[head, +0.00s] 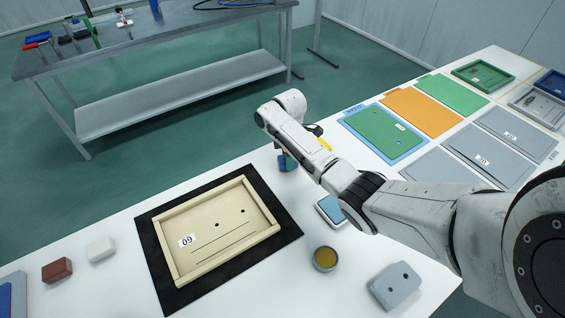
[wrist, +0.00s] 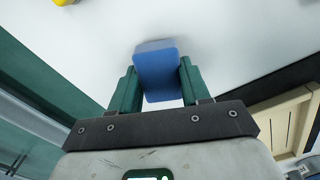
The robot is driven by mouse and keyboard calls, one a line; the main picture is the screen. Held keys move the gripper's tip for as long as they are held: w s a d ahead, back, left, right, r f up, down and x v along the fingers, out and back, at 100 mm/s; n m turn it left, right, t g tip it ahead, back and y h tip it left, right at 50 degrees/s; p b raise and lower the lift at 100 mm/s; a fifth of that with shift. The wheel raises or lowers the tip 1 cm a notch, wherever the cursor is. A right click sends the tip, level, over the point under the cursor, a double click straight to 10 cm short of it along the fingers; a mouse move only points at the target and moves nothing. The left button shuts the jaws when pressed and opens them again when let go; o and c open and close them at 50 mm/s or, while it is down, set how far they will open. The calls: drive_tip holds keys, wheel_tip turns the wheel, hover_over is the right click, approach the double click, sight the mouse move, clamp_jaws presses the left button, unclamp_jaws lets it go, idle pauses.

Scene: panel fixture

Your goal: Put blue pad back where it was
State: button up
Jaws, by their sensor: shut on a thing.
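My gripper (wrist: 158,82) is shut on the blue pad (wrist: 157,68), a small blue block held between two green fingers in the wrist view. In the head view my gripper (head: 288,162) is at the table's far edge, right of the black mat, largely hidden by my arm. Only a little of the blue pad (head: 282,160) shows there. White table surface lies beyond the pad in the wrist view; I cannot tell whether the pad touches it.
A tan tray (head: 165,256) lies on a black mat (head: 154,262). Nearby are a blue-topped block (head: 330,209), a round tin (head: 325,259) and a grey two-holed block (head: 395,286). Red-brown (head: 57,270) and white (head: 101,249) blocks sit left. Coloured panels (head: 407,110) lie right.

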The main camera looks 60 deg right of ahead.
drive_tip(key=shift+f, duration=0.3)
drive_tip(key=shift+f, duration=0.15)
drive_tip(key=o, duration=1.2)
wheel_tip(320, 180, up, 12)
